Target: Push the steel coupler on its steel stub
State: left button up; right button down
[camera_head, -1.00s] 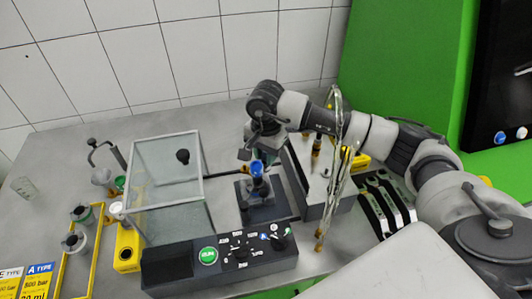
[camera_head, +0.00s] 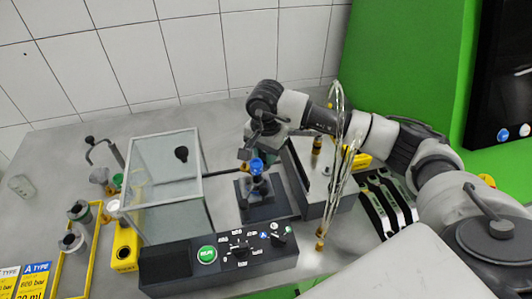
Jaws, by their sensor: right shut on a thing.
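My right gripper (camera_head: 262,147) reaches down from the right over the black block and is shut on a small piece with a blue collar (camera_head: 256,165), which seems to be the steel coupler. Directly below it, a short steel-grey stub (camera_head: 257,184) stands upright on the black block (camera_head: 268,210). The coupler is in line with the stub. At this size I cannot tell whether they touch or how far the coupler sits on it. The fingertips are small and partly hidden by the wrist. My left gripper is not in view.
A clear glass box (camera_head: 165,190) stands left of the block. A black control panel (camera_head: 235,257) lies in front. Clear hoses (camera_head: 338,180) with brass ends hang close to my right forearm. Black-and-silver handles (camera_head: 385,205) lie at right. A yellow-framed rack (camera_head: 93,258) is at left.

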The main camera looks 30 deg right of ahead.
jog(key=shift+f+b, duration=0.2)
jog(key=shift+b, duration=0.1)
dwell(0.4)
jog(key=c, duration=0.9)
grip_release()
jog(key=shift+o, duration=0.2)
jog(key=shift+r, duration=0.15)
jog(key=shift+r+p, duration=1.55)
jog(key=shift+r, duration=1.9)
jog(key=shift+f, duration=0.1)
